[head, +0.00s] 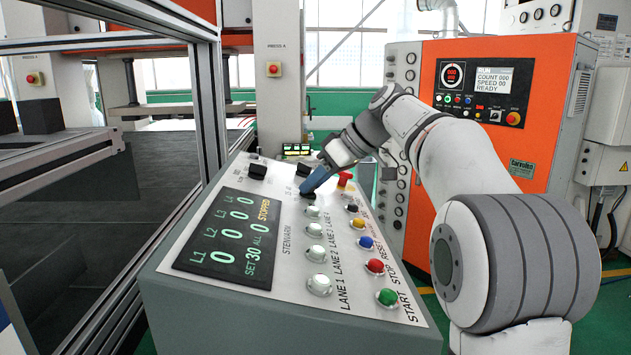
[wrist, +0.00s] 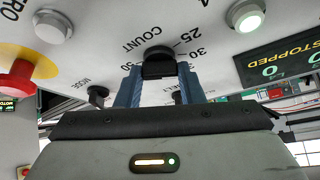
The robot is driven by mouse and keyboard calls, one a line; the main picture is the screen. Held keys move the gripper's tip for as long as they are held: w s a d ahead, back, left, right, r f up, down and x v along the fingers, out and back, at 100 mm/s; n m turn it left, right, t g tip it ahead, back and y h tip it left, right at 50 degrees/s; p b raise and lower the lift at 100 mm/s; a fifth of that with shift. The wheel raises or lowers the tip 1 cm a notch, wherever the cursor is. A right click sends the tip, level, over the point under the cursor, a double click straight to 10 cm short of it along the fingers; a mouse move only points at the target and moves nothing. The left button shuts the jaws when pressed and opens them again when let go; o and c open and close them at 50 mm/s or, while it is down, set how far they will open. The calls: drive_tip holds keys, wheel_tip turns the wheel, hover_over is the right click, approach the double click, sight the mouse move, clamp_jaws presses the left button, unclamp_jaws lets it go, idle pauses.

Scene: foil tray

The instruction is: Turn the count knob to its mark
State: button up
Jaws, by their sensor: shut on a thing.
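The black count knob (wrist: 158,53) stands on the light panel face in the wrist view, beside the word COUNT and printed numbers, 25 and 30 among them. My gripper (wrist: 158,72) has its two blue fingers on either side of the knob and is shut on it. The knob's pointer and its exact setting are hidden or too small to read. In the head view my gripper (head: 318,180) reaches down to the far part of the sloped control panel (head: 285,225), and the knob is mostly hidden there. The panel's display (head: 228,235) reads SET 30, ALL 0 and STOPPED.
A red emergency button (head: 345,179) on yellow sits close to the right of my gripper. White lane buttons (head: 315,230) and coloured buttons (head: 366,242) run toward the near edge. Another black knob (head: 257,170) is to the left. A metal frame (head: 207,100) stands left.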

idle(0.3)
drive_tip(key=o, duration=1)
drive_tip(key=v, duration=0.8)
drive_tip(key=shift+f, duration=0.1)
